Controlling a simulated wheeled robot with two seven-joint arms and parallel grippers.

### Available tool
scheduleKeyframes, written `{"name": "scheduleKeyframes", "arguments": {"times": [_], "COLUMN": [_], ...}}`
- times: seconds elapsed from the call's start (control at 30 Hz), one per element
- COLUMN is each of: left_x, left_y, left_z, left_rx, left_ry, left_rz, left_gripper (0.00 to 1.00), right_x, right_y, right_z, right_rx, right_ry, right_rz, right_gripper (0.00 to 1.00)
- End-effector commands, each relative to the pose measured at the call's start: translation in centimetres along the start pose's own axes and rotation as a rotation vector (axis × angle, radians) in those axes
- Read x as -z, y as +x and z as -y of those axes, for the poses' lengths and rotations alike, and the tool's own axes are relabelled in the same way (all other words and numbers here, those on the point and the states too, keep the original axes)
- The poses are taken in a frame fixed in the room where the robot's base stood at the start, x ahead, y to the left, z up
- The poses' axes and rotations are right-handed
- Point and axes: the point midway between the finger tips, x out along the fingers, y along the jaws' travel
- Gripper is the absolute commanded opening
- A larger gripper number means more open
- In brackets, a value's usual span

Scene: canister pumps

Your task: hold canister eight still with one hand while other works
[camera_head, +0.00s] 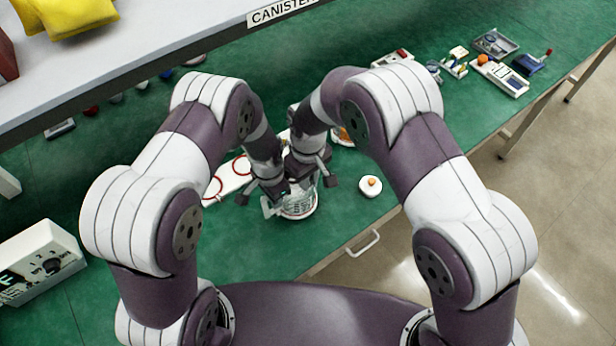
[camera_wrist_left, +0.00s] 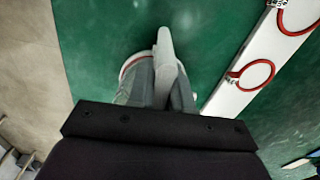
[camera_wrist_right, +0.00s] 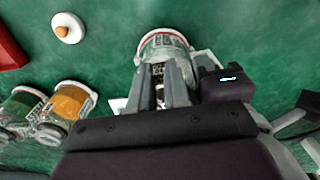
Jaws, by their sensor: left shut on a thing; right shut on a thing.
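The clear canister (camera_head: 299,207), with a red and white rim and a pale label, stands on the green bench in the head view. Its number cannot be read. My left gripper (camera_head: 272,193) is at its left side, shut on a pale handle-like bar (camera_wrist_left: 165,50) beside the canister (camera_wrist_left: 130,72) in the left wrist view. My right gripper (camera_head: 305,178) is above the canister, its fingers shut on a part at it. In the right wrist view these fingers hide most of that part, in front of the canister (camera_wrist_right: 163,42).
A white board with red rings (camera_head: 228,180) lies to the left. A white disc with an orange knob (camera_head: 370,186) lies to the right. Orange (camera_wrist_right: 68,104) and green (camera_wrist_right: 20,104) canisters stand nearby. A shelf overhangs the back.

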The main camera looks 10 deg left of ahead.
Motion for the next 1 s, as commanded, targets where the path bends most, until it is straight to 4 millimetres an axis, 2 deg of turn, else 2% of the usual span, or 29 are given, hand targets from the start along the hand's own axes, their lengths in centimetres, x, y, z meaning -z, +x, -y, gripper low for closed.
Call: {"name": "scheduleKeyframes", "arguments": {"times": [0.4, 1.0], "left_x": [-0.2, -0.3], "left_y": [0.1, 0.2], "left_z": [-0.1, -0.2], "left_rx": [-0.002, -0.005], "left_ry": [-0.001, -0.002], "left_rz": [0.003, 0.007], "left_gripper": [0.00, 0.00], "right_x": [0.2, 0.2], "right_y": [-0.5, -3.1], "right_z": [-0.1, -0.1], "right_rx": [-0.001, -0.002], "right_ry": [0.000, 0.001], "right_rz": [-0.006, -0.009], "right_gripper": [0.00, 0.00]}}
